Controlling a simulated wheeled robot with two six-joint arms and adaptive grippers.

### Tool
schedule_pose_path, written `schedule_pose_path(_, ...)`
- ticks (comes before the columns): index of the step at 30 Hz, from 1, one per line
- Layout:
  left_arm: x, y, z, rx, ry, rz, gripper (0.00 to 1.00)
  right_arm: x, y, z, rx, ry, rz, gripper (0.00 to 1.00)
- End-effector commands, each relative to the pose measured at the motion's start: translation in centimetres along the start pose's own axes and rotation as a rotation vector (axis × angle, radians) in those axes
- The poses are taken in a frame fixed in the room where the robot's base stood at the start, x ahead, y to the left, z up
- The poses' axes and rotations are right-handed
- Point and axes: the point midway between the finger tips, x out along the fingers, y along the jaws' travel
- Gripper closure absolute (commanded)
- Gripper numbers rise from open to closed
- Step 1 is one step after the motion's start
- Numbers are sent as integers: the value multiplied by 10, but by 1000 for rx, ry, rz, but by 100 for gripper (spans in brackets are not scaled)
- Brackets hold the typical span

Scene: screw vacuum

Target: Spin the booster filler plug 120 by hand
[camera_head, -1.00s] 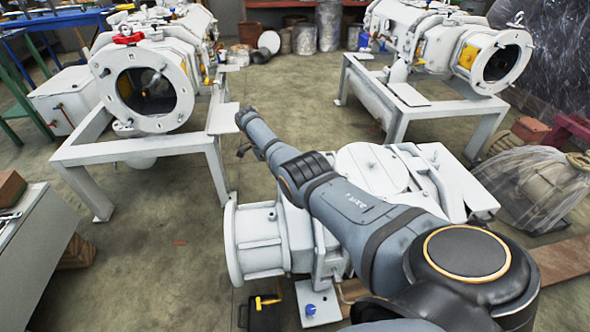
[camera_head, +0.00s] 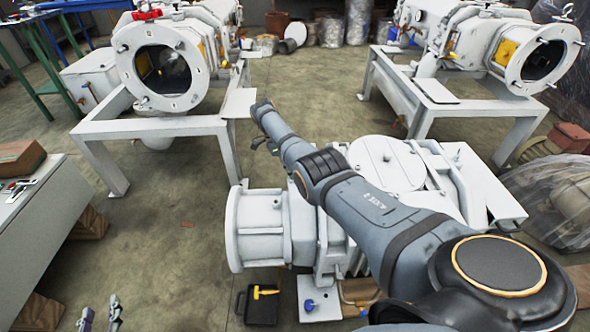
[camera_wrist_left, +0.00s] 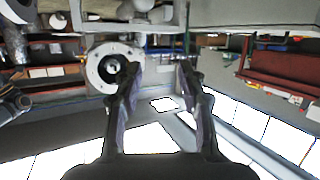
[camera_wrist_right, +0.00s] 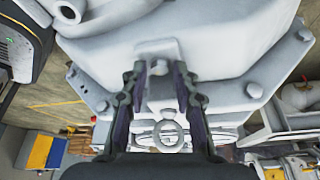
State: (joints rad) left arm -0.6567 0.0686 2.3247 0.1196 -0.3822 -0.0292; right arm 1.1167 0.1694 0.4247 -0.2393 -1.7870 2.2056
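My right gripper (camera_wrist_right: 159,72) is open in the right wrist view, close to a white housing. A small pale fitting (camera_wrist_right: 158,88) stands up between its fingers; it may be the booster filler plug, but I cannot tell, nor whether the fingers touch it. A ring bolt (camera_wrist_right: 168,134) shows below it. In the head view my right arm reaches across the near white machine (camera_head: 262,228), and its gripper cannot be made out. My left gripper (camera_head: 100,316) is at the bottom left. Its fingers are apart and empty in the left wrist view (camera_wrist_left: 157,70).
Two white machines, left (camera_head: 172,66) and right (camera_head: 541,52), stand on frames behind. A grey bench (camera_head: 40,225) is at the left. A black box (camera_head: 258,308) and a plate with a blue knob (camera_head: 310,306) lie in front.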

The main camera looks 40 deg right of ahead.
Motion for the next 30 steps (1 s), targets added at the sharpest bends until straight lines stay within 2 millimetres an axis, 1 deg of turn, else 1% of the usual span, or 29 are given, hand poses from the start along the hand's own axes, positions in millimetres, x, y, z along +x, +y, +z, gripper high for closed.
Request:
schedule_pose_path(4, 1, 0, -8, 3, 31, -1, 60, 0, 0, 1, 0, 0, 0, 70)
schedule_pose_path(11, 1, 0, -8, 3, 33, -1, 60, 0, 0, 1, 0, 0, 0, 70)
schedule_pose_path(15, 1, 0, -8, 3, 32, -1, 60, 0, 0, 1, 0, 0, 0, 90)
schedule_pose_path(17, 1, 0, -8, 3, 32, -1, 60, 0, 0, 1, 0, 0, 0, 98)
schedule_pose_path(18, 1, 0, -8, 3, 32, -1, 60, 0, 0, 1, 0, 0, 0, 100)
schedule_pose_path(26, 0, 0, -5, 2, 17, 0, 60, 0, 0, 1, -2, 0, -1, 100)
schedule_pose_path(28, -1, 0, 2, 0, -14, 1, 60, 0, 0, 1, -6, 0, -2, 100)
schedule_pose_path(30, -4, 1, 20, -6, -76, 2, 60, -1, 0, 1, -10, 0, -4, 100)
